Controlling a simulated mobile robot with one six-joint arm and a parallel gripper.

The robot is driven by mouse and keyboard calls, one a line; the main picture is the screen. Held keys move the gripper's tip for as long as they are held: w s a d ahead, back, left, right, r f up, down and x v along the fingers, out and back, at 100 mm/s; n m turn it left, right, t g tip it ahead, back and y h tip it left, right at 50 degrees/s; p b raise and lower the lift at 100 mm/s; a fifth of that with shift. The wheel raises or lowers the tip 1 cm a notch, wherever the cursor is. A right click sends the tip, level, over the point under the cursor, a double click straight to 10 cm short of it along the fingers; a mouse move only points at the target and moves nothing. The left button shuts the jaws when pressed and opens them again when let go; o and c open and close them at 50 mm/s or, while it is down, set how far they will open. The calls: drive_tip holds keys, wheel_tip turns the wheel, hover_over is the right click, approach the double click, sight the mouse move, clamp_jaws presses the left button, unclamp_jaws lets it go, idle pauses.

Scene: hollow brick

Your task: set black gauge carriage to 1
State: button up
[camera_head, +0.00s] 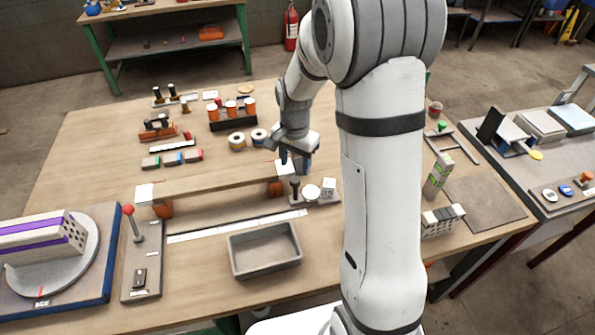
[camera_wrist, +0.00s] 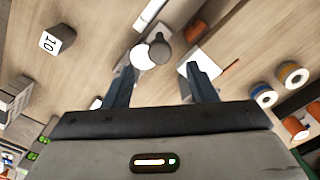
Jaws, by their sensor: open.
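I cannot tell for certain which part is the black gauge carriage. A dark upright post with a rounded top (camera_head: 295,184) stands at the right end of a long white strip (camera_head: 235,226); the strip's marks are too small to read. In the wrist view a dark round knob (camera_wrist: 160,51) shows beside a white disc (camera_wrist: 142,57). My gripper (camera_head: 296,165) is open and empty, pointing down just above and behind the post. In the wrist view its fingers (camera_wrist: 163,70) are spread apart, with the knob ahead between them.
A wooden beam (camera_head: 215,188) on two supports runs left of my gripper. A white disc (camera_head: 312,192) and a marked cube (camera_head: 329,186) stand right of the post. A grey tray (camera_head: 264,269) lies in front. A red-knobbed lever (camera_head: 128,210) stands left.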

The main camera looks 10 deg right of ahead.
sight(295, 179)
drive_tip(key=shift+f+p, duration=0.3)
drive_tip(key=shift+f, duration=2.45)
drive_tip(key=shift+c, duration=0.5)
